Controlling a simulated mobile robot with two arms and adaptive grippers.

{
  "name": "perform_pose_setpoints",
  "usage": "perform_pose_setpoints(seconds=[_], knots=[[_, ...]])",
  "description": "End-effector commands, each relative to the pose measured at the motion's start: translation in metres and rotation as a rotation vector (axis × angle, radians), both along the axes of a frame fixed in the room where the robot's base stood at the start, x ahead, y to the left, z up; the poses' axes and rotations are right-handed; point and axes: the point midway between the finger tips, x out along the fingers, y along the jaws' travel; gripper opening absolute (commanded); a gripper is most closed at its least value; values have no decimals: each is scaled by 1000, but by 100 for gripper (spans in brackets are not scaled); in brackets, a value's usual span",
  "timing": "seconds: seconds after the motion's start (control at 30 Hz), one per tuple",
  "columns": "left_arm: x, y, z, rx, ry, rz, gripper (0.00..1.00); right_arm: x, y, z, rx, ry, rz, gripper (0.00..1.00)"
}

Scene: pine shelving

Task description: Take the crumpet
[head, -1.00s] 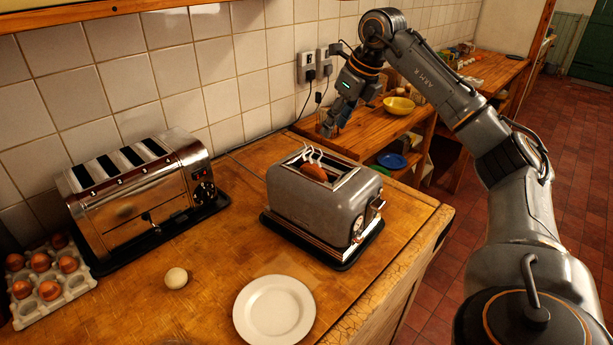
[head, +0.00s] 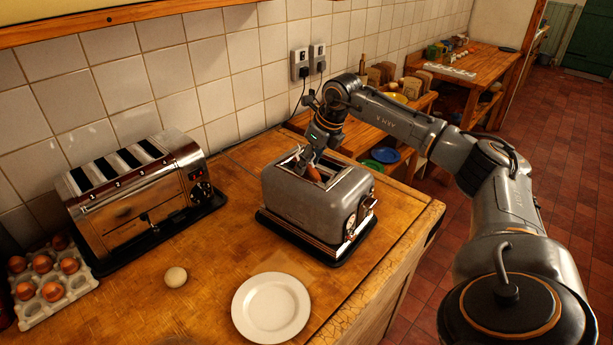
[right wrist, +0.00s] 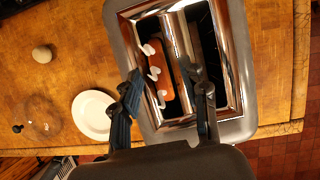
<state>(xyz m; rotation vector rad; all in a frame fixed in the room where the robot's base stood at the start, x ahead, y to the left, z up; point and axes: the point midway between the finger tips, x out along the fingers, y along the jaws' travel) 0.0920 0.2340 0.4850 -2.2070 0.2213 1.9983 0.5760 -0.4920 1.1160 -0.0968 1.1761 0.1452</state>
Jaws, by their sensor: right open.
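The crumpet (head: 314,174) is a reddish-brown piece standing in a slot of the grey two-slot toaster (head: 303,205). In the right wrist view the crumpet (right wrist: 168,78) lies in the left slot, with white curved prongs (right wrist: 152,72) beside it. My right gripper (head: 308,163) is at the toaster's top, over the slots. In the right wrist view its open fingers (right wrist: 162,74) are on either side of the crumpet's slot. I see no contact with the crumpet. My left gripper is not in view.
A white plate (head: 271,308) lies in front of the grey toaster. A chrome four-slot toaster (head: 148,205), an egg (head: 175,277) and an egg tray (head: 52,308) are to the left. The tiled wall (head: 185,85) stands behind.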

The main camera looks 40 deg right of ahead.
Motion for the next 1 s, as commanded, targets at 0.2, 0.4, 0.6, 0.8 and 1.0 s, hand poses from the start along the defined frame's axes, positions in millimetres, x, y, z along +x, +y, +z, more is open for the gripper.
perform_pose_setpoints(seconds=[0.2,0.4,0.6,0.8,1.0], knots=[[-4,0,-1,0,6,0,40,0,0,-1,0,0,0,38],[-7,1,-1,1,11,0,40,0,0,0,0,0,0,0],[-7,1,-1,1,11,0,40,0,0,0,0,0,0,0],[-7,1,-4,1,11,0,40,1,0,7,0,-2,0,0],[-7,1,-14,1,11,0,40,2,1,43,2,-8,1,0]])
